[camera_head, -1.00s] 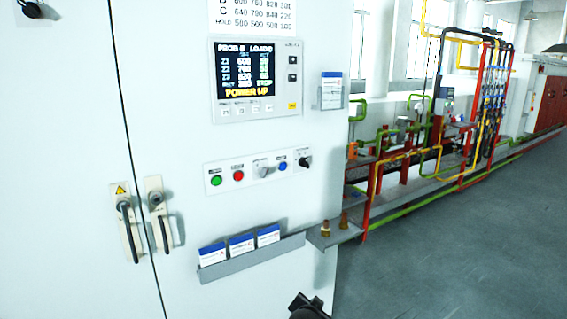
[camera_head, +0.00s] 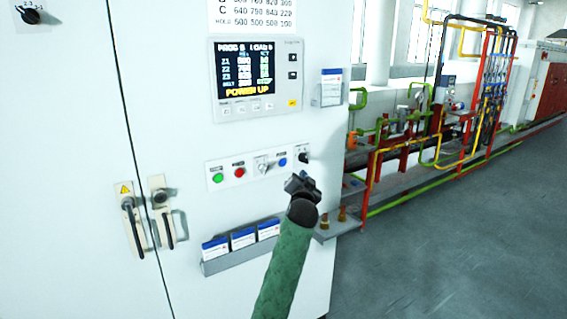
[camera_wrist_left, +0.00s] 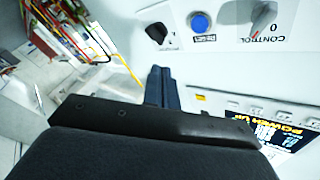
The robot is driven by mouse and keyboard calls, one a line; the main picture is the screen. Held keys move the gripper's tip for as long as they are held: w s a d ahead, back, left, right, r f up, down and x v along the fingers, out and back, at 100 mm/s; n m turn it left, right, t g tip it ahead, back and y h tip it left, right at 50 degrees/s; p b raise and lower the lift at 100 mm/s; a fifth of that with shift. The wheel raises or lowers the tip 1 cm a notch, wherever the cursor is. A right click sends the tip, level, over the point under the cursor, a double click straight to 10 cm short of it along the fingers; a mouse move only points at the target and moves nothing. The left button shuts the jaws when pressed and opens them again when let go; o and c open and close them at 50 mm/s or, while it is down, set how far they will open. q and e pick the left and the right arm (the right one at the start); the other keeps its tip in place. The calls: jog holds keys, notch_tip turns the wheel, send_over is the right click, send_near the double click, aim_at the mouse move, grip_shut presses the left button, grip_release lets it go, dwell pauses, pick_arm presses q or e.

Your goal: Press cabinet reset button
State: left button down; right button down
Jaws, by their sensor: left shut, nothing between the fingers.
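The blue reset button (camera_head: 282,162) sits on the button strip of the white cabinet (camera_head: 190,110), between a grey selector switch and a black knob. It also shows in the left wrist view (camera_wrist_left: 200,22), with a small label beside it. My left gripper (camera_head: 302,182) is in front of the cabinet, a little below and right of the blue button in the head view. Its fingers are shut and empty, and in the left wrist view the fingertips (camera_wrist_left: 161,78) appear apart from the button. My right gripper is in neither view.
Green (camera_head: 217,178) and red (camera_head: 239,173) buttons, the grey selector (camera_head: 262,165) and the black knob (camera_head: 303,159) share the strip. A display panel (camera_head: 255,80) is above. A card tray (camera_head: 240,260) juts out below. Pipework stands right of the cabinet.

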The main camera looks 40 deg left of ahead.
aim_at(286, 162)
pick_arm(q)
jog(key=shift+w+a+f, duration=0.1)
jog(key=shift+w+a, duration=0.45)
jog(key=shift+a, duration=0.8)
jog(key=shift+w+a+r, duration=0.1)
jog(key=shift+w+a, duration=0.45)
jog(key=shift+a, duration=0.75)
jog(key=shift+w+a+f, duration=0.1)
jog(key=shift+w+a, duration=0.45)
jog(key=shift+a, duration=0.8)
jog(key=shift+w+a, duration=0.1)
jog(key=shift+a, duration=0.05)
jog(key=shift+w+a, duration=0.1)
jog(key=shift+a, duration=0.2)
jog(key=shift+w+a, duration=0.15)
jog(key=shift+a, duration=0.25)
jog(key=shift+d, duration=0.15)
dwell(0.4)
jog(key=shift+s+d, duration=0.35)
jog(key=shift+d, duration=0.3)
jog(key=shift+d, duration=0.1)
